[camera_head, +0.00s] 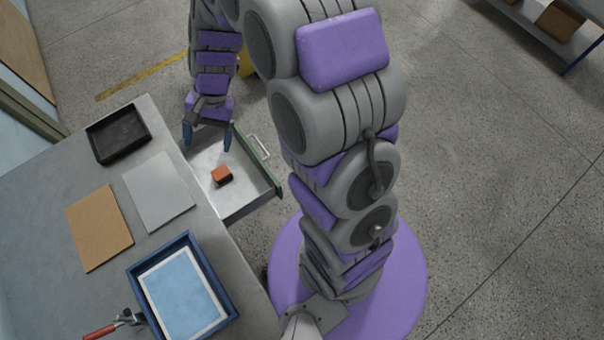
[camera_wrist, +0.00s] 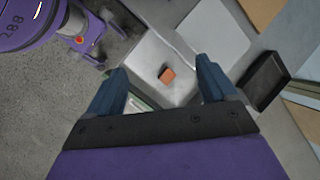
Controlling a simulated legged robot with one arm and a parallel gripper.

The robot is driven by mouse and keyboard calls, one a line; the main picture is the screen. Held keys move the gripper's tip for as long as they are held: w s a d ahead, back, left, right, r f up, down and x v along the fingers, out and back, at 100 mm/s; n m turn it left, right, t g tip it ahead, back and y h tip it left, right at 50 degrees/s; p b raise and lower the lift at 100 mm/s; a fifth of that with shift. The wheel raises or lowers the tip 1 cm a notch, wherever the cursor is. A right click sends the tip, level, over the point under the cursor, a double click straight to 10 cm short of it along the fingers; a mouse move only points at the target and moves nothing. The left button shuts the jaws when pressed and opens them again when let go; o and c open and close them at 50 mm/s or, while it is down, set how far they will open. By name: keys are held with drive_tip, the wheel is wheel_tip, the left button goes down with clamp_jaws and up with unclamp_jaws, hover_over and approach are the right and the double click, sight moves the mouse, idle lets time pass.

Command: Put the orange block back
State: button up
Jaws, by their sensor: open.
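The orange block (camera_head: 222,175) lies on the floor of an open drawer (camera_head: 241,204) that sticks out from the grey table. In the wrist view the orange block (camera_wrist: 167,75) sits beyond and between the fingertips, apart from them. My gripper (camera_head: 209,138) is open and empty, pointing down above the drawer's far part. Its two blue fingers (camera_wrist: 163,78) are spread wide in the wrist view. Nothing hides the block in either view.
On the table (camera_head: 60,185) are a black tray (camera_head: 112,152), a grey sheet (camera_head: 157,190), a tan board (camera_head: 99,227), a blue-rimmed tray (camera_head: 229,301) and a red-handled tool (camera_head: 101,331). The drawer front has a pale handle (camera_head: 260,147).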

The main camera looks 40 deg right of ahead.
drive_tip(key=s+d+r+n+h, duration=0.1)
drive_tip(key=s+d+r+n, duration=0.1)
drive_tip(key=s, duration=0.6)
drive_tip(key=s+d+r+n+h, duration=0.2)
drive_tip(key=s+d+r, duration=0.2)
drive_tip(key=s, duration=0.5)
drive_tip(key=s+d+r+n+h, duration=0.1)
drive_tip(key=s+d+r+n, duration=0.2)
drive_tip(key=s+r, duration=0.2)
drive_tip(key=s, duration=0.3)
drive_tip(key=shift+s+d+r+h, duration=0.2)
drive_tip(key=shift+r+h, duration=0.1)
drive_tip(key=shift+h, duration=0.1)
drive_tip(key=shift+f, duration=0.1)
